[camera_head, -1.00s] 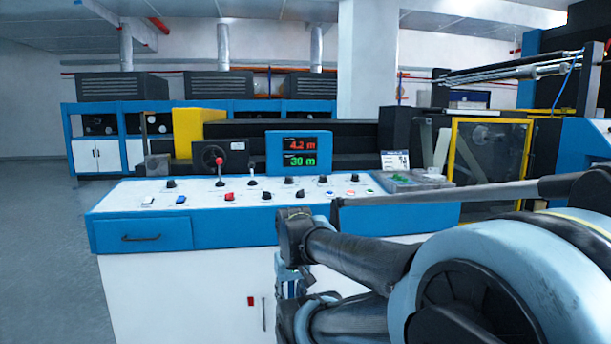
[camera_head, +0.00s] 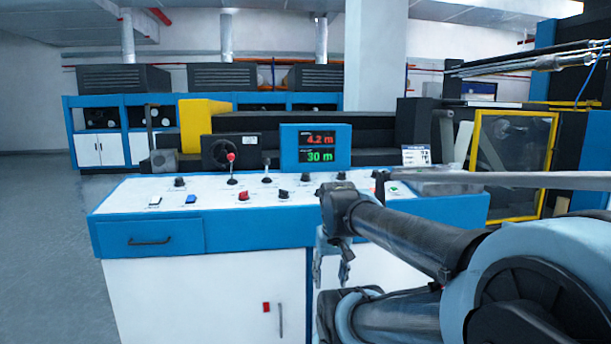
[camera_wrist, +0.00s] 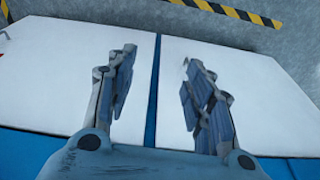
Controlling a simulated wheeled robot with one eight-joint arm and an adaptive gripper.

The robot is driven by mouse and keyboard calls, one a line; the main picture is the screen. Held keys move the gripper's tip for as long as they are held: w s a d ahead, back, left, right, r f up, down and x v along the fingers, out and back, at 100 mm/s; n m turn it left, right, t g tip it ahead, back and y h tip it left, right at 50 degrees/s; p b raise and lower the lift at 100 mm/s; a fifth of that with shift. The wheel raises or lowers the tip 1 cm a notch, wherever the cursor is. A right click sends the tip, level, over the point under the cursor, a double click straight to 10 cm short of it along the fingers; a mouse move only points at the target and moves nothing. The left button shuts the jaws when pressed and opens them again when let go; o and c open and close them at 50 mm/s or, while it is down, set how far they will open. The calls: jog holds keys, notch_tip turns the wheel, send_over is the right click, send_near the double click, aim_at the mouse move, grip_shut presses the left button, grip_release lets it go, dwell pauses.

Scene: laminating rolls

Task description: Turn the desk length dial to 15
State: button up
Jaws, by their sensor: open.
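The control desk (camera_head: 255,233) has a sloped white top with several black dials, levers and coloured switches. One black dial (camera_head: 305,178) stands in front of the display (camera_head: 316,149), which reads 4.2 m in red and 30 m in green. The dial labels are too small to read, so I cannot tell which is the length dial. My gripper (camera_head: 335,272) hangs in front of the desk, below its top edge and apart from the dials. In the wrist view my gripper (camera_wrist: 160,90) is open and empty, with white desk panels beyond.
A red-knobbed lever (camera_head: 231,160) rises from the left of the desk top. A drawer (camera_head: 150,240) is at the front left. A yellow-framed machine door (camera_head: 512,165) stands at the right. Grey floor (camera_head: 45,240) is clear at the left. Yellow-black tape (camera_wrist: 240,14) marks the floor.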

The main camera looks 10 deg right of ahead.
jog(key=w+r+m, duration=0.6)
jog(key=w+r, duration=1.2)
jog(key=r, duration=0.3)
jog(key=m, duration=0.8)
send_near(305, 173)
jog(key=shift+y, duration=0.3)
jog(key=f, duration=0.3)
jog(key=w+f, duration=0.1)
jog(key=f, duration=0.5)
jog(key=shift+w, duration=0.15)
jog(key=shift+c, duration=0.6)
jog(key=c, duration=0.9)
